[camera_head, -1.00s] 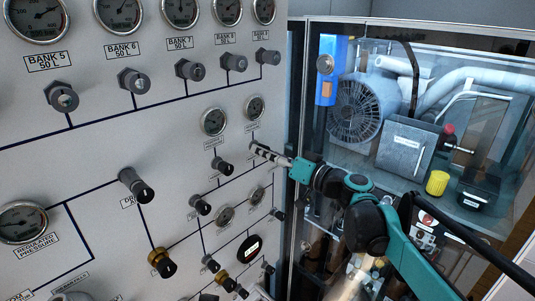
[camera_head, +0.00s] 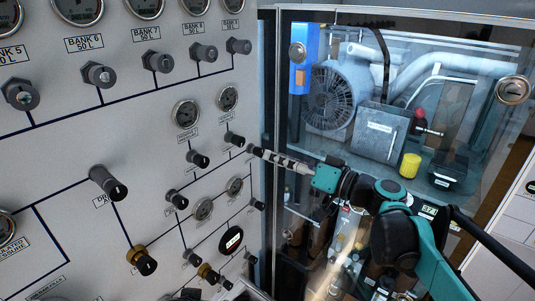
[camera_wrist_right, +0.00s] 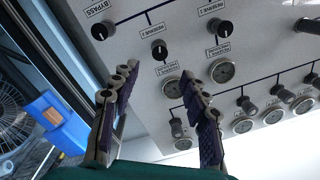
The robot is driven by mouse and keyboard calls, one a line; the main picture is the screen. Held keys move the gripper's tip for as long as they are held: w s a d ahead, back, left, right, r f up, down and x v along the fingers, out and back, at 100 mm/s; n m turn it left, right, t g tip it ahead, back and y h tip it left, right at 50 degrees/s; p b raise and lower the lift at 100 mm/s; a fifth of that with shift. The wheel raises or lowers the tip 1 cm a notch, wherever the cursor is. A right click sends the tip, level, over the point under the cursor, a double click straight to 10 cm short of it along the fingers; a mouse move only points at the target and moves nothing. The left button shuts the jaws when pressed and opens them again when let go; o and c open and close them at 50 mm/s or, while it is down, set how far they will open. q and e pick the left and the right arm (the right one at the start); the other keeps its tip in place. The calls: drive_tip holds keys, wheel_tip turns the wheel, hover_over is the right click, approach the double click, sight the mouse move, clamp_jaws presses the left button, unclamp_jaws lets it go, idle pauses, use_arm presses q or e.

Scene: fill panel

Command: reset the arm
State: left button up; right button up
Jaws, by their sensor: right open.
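My right gripper (camera_head: 262,154) reaches in from the right in the head view, its fingers pointing left at the grey panel (camera_head: 60,150). Its tips appear just right of a small dark knob (camera_head: 232,139); I cannot tell the exact gap to the panel. In the right wrist view the two fingers (camera_wrist_right: 157,88) stand apart with nothing between them. A small reserve knob (camera_wrist_right: 159,48) shows beyond them, on the panel. My left gripper is in neither view.
Knobs and gauges (camera_head: 185,113) stick out from the panel. A glass-fronted cabinet (camera_head: 283,120) with a fan (camera_head: 331,98), pipes and a yellow cap (camera_head: 410,165) stands behind my right arm. A blue box (camera_wrist_right: 57,117) shows beside the fingers.

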drive_tip(key=shift+s+d, duration=0.1)
drive_tip(key=shift+d, duration=0.05)
drive_tip(key=s+d+f+m+g+h+b, duration=0.1)
drive_tip(key=s+f+h+b, duration=0.2)
drive_tip(key=f, duration=0.6)
drive_tip(key=s+d+f+h+b, duration=0.1)
drive_tip(key=s+f+b, duration=0.4)
drive_tip(key=f, duration=0.4)
drive_tip(key=s+d+f+m+g+h+b, duration=0.1)
drive_tip(key=s+d+f+h+b, duration=0.3)
drive_tip(key=f, duration=0.6)
drive_tip(key=s+d+f+m+h+b, duration=0.1)
drive_tip(key=s+d+f+h+b, duration=0.1)
drive_tip(key=f, duration=0.6)
drive_tip(key=s+d+f+m+h+b, duration=0.1)
drive_tip(key=s+d+f+h+b, duration=0.2)
drive_tip(key=d+f+b, duration=0.4)
drive_tip(key=s+d+f+m+h+b, duration=0.1)
drive_tip(key=s+d+f+b, duration=0.3)
drive_tip(key=f, duration=0.7)
drive_tip(key=shift+d+h+b, duration=0.15)
drive_tip(key=shift+h+b, duration=0.3)
drive_tip(key=shift+h, duration=0.35)
drive_tip(key=shift+s+f, duration=0.1)
